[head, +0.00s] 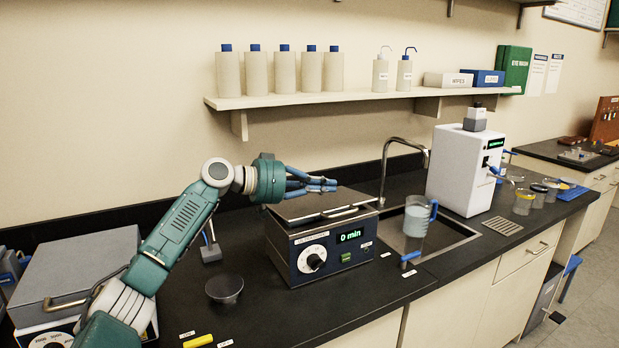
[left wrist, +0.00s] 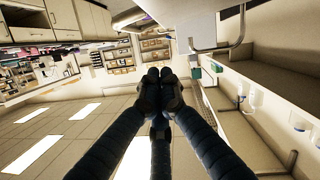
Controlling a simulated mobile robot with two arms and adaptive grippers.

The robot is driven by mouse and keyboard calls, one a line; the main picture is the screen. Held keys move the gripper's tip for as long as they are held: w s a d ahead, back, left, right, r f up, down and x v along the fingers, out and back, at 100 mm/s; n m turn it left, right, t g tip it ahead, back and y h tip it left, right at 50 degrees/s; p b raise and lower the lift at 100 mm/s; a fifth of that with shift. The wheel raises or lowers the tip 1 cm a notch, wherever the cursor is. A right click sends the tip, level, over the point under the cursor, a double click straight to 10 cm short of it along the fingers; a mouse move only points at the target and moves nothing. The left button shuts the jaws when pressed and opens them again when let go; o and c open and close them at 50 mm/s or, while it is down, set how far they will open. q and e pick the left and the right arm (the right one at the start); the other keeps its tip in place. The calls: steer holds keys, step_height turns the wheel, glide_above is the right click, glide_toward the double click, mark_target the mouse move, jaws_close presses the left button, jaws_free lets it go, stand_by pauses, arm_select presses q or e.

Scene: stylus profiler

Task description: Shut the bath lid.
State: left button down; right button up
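The bath (head: 318,258) is a dark box with a dial, a green button and a display reading "0 min". Its grey lid (head: 312,207) lies over the top, flat or nearly flat, with a bar handle (head: 340,212) at its front edge. I cannot tell whether the lid is fully seated. My left gripper (head: 333,185) is over the back part of the lid, fingers pointing right, apart from the handle. In the left wrist view its fingertips (left wrist: 158,82) are together with nothing visible between them. My right gripper is not in view.
A second grey-lidded box (head: 85,258) stands at the left. A dark bowl (head: 224,288) and yellow marker (head: 198,341) lie in front. Right of the bath are a blue-handled jug (head: 415,222), a sink (head: 455,240), a tap (head: 388,160) and a white instrument (head: 460,168).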

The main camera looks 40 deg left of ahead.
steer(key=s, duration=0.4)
arm_select(q)
step_height(320, 180, down, 8)
steer(key=d+m+b, duration=0.1)
steer(key=d+b, duration=0.2)
steer(key=b, duration=0.2)
steer(key=shift+m+y, duration=0.4)
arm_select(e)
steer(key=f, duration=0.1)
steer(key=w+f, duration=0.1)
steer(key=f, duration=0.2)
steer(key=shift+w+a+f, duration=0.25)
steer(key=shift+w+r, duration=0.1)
